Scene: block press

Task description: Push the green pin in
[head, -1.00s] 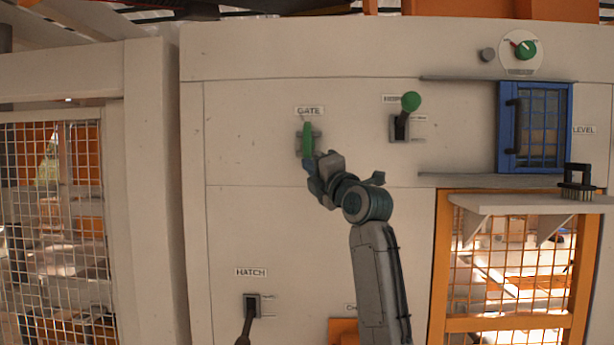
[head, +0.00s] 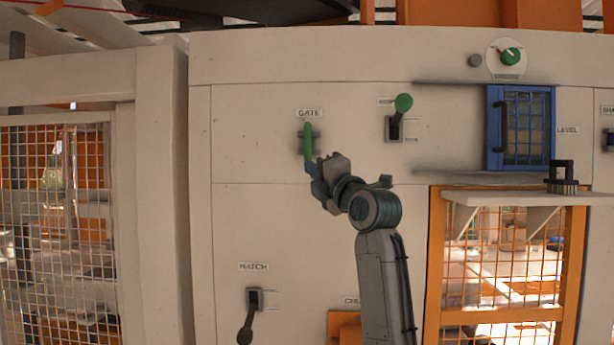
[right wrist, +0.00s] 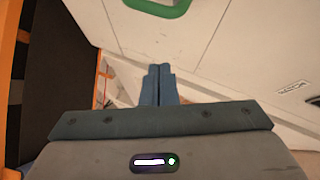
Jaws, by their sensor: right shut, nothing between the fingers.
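The green pin (head: 308,142) is a green loop-shaped handle in a grey bracket on the pale panel, under the GATE label. Its loop also shows at the top edge of the right wrist view (right wrist: 158,8), partly cut off. My right gripper (head: 310,168) is just below the pin in the head view. Its blue fingers (right wrist: 159,70) are shut together and empty, with a visible gap to the green loop in the wrist view. How deep the pin sits in its bracket cannot be told. My left gripper is not in view.
A green-knobbed lever (head: 403,104) stands out to the right of the pin. A dark HATCH lever (head: 248,315) is lower left. The panel around the pin is mostly bare.

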